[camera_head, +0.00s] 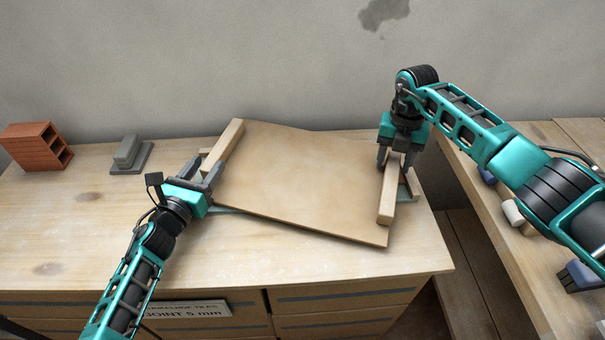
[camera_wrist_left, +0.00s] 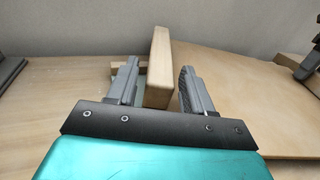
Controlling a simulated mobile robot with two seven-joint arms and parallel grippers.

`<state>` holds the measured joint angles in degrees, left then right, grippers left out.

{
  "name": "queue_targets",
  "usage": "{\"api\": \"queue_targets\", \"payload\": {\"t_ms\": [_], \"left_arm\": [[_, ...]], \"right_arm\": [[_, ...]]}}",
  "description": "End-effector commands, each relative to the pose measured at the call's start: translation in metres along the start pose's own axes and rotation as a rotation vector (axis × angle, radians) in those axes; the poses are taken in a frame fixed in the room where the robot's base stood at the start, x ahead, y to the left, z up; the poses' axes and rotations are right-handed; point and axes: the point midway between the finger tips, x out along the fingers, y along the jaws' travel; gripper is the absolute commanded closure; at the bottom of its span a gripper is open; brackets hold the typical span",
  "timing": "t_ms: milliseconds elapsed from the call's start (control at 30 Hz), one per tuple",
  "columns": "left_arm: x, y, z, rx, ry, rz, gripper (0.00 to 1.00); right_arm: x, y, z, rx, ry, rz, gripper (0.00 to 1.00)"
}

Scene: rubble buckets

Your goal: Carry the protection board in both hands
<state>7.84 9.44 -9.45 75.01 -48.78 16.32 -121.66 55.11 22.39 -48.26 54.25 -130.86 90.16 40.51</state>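The protection board (camera_head: 300,180) is a thin tan sheet, slightly tilted, with a wooden batten along each short side. It sits over the workbench top. My left gripper (camera_head: 214,175) is at the left batten (camera_head: 222,146). In the left wrist view its fingers (camera_wrist_left: 158,88) stand on either side of that batten (camera_wrist_left: 158,70), with a narrow gap on both sides. My right gripper (camera_head: 395,160) points down at the right batten (camera_head: 388,200), its fingers spread on either side of the batten's far part. Contact there is hard to see.
A red brick-like block (camera_head: 36,146) and a grey float-like tool (camera_head: 128,153) stand at the bench's left back. Wood pieces (camera_head: 408,186) show beside the board's ends. A second bench (camera_head: 490,225) with small items is at right, across a gap. A wall is behind.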

Motion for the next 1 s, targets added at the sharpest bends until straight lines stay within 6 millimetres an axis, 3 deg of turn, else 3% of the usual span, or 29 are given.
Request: {"api": "queue_targets", "payload": {"t_ms": [100,467,1000], "left_arm": [[0.0,0.0,0.001,0.0,-0.001,-0.001,0.39],[-0.009,-0.001,-0.001,0.0,0.001,-0.001,0.39],[-0.103,0.0,0.0,-0.001,0.001,-0.001,0.39]], "right_arm": [[0.0,0.0,0.0,-0.001,0.0,0.001,0.38],[0.0,0.001,0.0,-0.001,0.0,0.001,0.38],[0.0,0.001,0.0,-0.001,0.001,0.001,0.38]]}}
